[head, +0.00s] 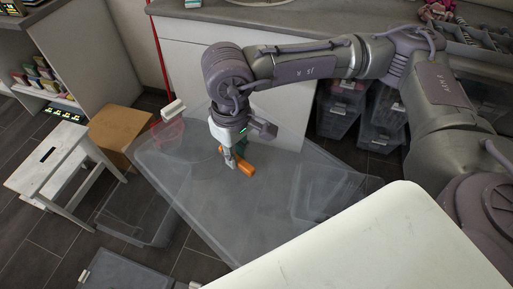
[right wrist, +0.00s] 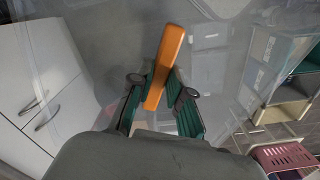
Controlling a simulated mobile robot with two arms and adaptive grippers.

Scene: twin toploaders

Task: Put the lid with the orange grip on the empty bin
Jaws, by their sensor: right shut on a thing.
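The clear lid (head: 215,205) hangs as a large see-through sheet in the middle of the head view. Its orange grip (head: 245,168) is between the fingers of my right gripper (head: 236,160), which is shut on it. In the right wrist view the orange grip (right wrist: 166,65) stands lengthwise between the green-padded fingers (right wrist: 158,95). A clear bin-like shape (head: 135,232) shows at the lid's lower left. Another clear piece (head: 120,272) with a white latch is at the bottom edge. Through the overlapping clear plastic I cannot tell which bin is empty. My left gripper is not in view.
A white stool (head: 55,160) and a cardboard box (head: 118,132) stand at the left. A reddish thing (head: 168,132) shows near the lid's left corner. A white cabinet (head: 185,55) is behind. Clear bins with white latches (head: 345,85) are under the counter. Dark floor (head: 50,245) is free at lower left.

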